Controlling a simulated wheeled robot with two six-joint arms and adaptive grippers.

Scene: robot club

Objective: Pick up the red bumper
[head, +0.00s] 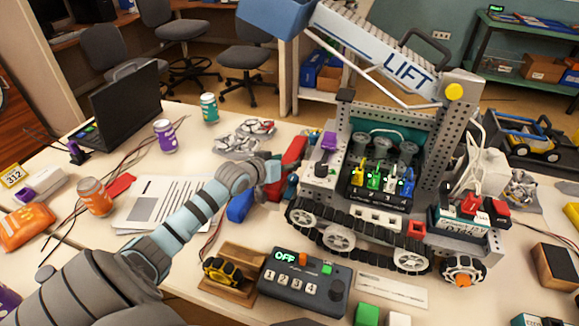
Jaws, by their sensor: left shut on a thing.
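My left arm reaches in from the lower left to the left side of the tracked lift robot (390,130). My left gripper (277,172) is shut on the red bumper (293,152), a red block that is tilted, with its upper end toward the robot. The arm and gripper hide part of it, and I cannot tell whether it touches the table. Other red and blue pieces, including a blue block (240,206), lie just below the gripper. My right gripper is not in view.
A control box (305,283) reading OFF and a wooden tray (235,262) stand in front of the robot. Printed sheets (160,205), an orange can (95,197), a purple can (165,137), cables and a laptop (125,105) are on the left. The raised LIFT arm (385,60) overhangs the back.

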